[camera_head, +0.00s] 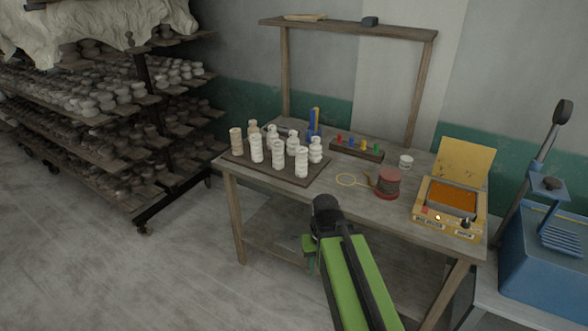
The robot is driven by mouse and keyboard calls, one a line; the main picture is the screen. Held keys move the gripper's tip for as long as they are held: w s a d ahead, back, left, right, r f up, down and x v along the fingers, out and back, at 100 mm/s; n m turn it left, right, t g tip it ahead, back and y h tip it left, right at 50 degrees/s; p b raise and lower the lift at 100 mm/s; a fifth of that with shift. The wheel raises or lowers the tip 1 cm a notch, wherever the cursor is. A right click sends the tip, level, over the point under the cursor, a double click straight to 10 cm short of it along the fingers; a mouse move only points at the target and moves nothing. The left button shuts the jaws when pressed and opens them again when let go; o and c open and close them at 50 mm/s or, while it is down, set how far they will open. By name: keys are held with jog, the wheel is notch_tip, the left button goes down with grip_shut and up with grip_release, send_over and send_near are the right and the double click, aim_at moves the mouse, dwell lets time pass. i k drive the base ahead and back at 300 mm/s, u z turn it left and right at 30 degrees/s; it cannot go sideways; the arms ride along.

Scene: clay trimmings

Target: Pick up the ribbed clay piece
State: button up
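Several small stacked clay pieces stand upright on a dark board (318,177) at the left of the wooden table. Most are off-white, such as the front one (301,162) and one beside it (278,155). A tan piece (236,139) stands at the board's left end. Several have ring-like bands; I cannot tell which one is the ribbed clay piece. My green and black arm rises from the bottom, in front of the table and apart from the clay pieces. No gripper fingers can be made out.
A yellow open box (452,225), a red ribbed spool (388,184), a yellow wire loop (346,180), a white cup (406,162) and a rack of coloured items (356,150) share the table (330,190). Pottery shelves (100,105) stand left, a blue machine (545,250) right. The left floor is clear.

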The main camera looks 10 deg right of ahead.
aim_at(301, 152)
jog(key=z, duration=0.2)
jog(key=i, duration=0.95)
jog(key=z, duration=1.25)
jog(key=k, duration=1.2)
jog(key=u, duration=0.45)
jog(key=i, duration=0.3)
jog(key=u, duration=0.85)
jog(key=i, duration=1.5)
jog(key=u, duration=1.05)
